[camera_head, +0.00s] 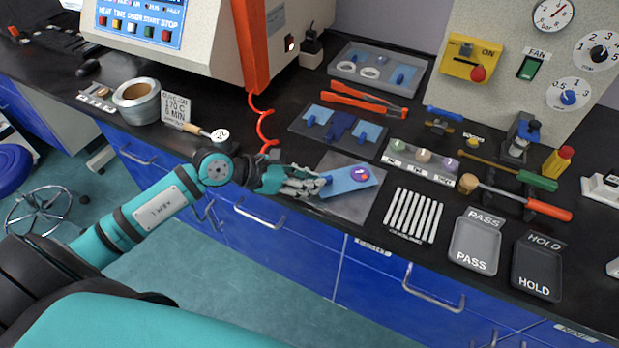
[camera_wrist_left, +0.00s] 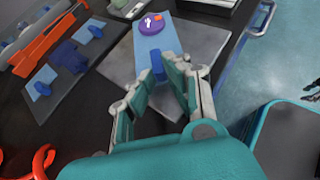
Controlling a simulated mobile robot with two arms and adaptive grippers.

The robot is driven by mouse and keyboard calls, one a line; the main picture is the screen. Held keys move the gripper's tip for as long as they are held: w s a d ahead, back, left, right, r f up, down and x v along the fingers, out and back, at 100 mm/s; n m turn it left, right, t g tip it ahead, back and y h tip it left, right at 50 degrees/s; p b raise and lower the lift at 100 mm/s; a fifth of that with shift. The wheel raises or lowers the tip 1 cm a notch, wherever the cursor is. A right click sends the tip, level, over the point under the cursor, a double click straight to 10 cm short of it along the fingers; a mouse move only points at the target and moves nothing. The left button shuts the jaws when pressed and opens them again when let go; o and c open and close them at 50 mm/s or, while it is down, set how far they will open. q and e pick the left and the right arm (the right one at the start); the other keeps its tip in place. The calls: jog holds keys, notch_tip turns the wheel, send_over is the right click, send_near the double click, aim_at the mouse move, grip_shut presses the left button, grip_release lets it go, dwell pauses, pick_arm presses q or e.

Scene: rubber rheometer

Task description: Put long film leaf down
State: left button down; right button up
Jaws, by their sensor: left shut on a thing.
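The long film leaf (camera_head: 347,181) is a light blue strip with a darker blue tab at its near end and a purple round piece (camera_head: 359,174) on its far part. It is over a grey metal sheet (camera_head: 352,208) near the bench's front edge. In the left wrist view the leaf (camera_wrist_left: 157,51) runs away from my fingers. My left gripper (camera_head: 318,183) is shut on the leaf's blue tab (camera_wrist_left: 158,68). I cannot tell whether the leaf touches the sheet. My right gripper is not in view.
A dark tray (camera_head: 310,132) with two smaller blue leaves and a dark blue piece lies behind. An orange tool (camera_head: 364,100), a ribbed white rack (camera_head: 413,214), and PASS (camera_head: 474,245) and HOLD (camera_head: 537,269) trays stand around. An orange coiled cord (camera_head: 262,125) hangs behind my left wrist.

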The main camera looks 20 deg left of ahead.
pick_arm(q)
jog(key=shift+f+b, duration=0.6)
jog(key=c, duration=1.3)
grip_release()
jog(key=shift+r, duration=0.1)
jog(key=shift+r+p, duration=0.45)
jog(key=shift+p, duration=0.1)
jog(key=shift+s+a+r, duration=0.1)
jog(key=shift+a+r, duration=0.1)
jog(key=shift+b+v, duration=0.65)
jog(key=shift+v, duration=5.15)
